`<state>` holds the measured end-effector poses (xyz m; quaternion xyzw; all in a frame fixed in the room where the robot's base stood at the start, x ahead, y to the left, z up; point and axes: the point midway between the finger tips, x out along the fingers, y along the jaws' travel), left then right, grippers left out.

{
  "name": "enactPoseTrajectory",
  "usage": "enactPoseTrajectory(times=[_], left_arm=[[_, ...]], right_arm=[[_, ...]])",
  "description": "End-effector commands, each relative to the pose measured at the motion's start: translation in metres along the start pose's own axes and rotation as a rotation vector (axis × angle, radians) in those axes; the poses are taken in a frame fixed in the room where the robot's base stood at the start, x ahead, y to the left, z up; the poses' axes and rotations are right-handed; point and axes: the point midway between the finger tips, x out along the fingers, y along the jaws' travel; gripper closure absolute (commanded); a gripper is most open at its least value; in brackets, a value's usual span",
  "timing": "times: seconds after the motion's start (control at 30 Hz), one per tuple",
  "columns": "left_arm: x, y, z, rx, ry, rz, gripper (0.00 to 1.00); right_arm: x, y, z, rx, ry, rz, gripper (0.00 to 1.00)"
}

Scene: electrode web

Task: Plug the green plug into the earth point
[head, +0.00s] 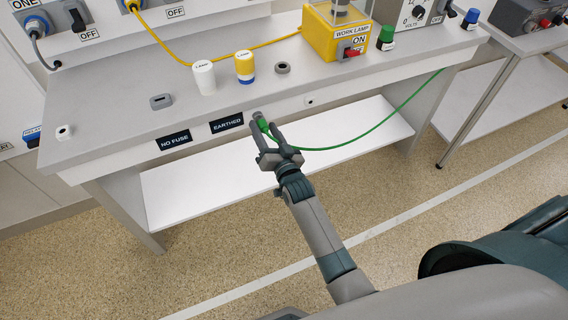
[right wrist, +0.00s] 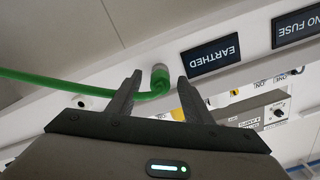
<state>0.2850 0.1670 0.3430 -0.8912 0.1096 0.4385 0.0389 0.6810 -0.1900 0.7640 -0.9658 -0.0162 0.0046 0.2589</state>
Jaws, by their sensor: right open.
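The green plug (head: 264,126) is at the bench's front edge, right of the EARTHED label (head: 227,123). In the right wrist view the plug (right wrist: 160,80) meets a grey round earth point (right wrist: 157,68) on the front panel and looks seated in it. My left gripper is not in view.
A NO FUSE label (head: 174,142) is left of the EARTHED label. A small round socket (head: 309,101) is on the panel to the right. White and yellow lamp cylinders (head: 204,78) and a yellow work lamp box (head: 330,35) stand on the bench. A white shelf (head: 210,183) lies below.

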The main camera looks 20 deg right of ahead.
Motion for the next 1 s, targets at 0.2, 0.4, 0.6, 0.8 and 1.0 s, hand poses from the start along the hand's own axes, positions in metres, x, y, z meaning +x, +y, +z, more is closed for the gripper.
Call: enactPoseTrajectory(times=[0.2, 0.4, 0.6, 0.8, 1.0], left_arm=[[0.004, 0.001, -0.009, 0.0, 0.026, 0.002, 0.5], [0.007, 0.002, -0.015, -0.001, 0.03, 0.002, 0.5], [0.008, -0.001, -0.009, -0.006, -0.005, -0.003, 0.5], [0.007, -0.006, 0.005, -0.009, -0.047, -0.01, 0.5], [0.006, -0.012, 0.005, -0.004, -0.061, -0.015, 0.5]], right_arm=[[-0.036, 0.001, 0.002, -0.001, -0.002, 0.001, 0.54], [-0.074, 0.001, 0.002, 0.001, -0.002, 0.001, 0.54], [-0.113, 0.001, 0.002, 0.0, -0.002, 0.001, 0.54], [-0.144, 0.001, 0.002, 0.0, -0.002, 0.001, 0.54], [-0.161, 0.0, 0.001, 0.001, 0.0, 0.0, 0.54]])
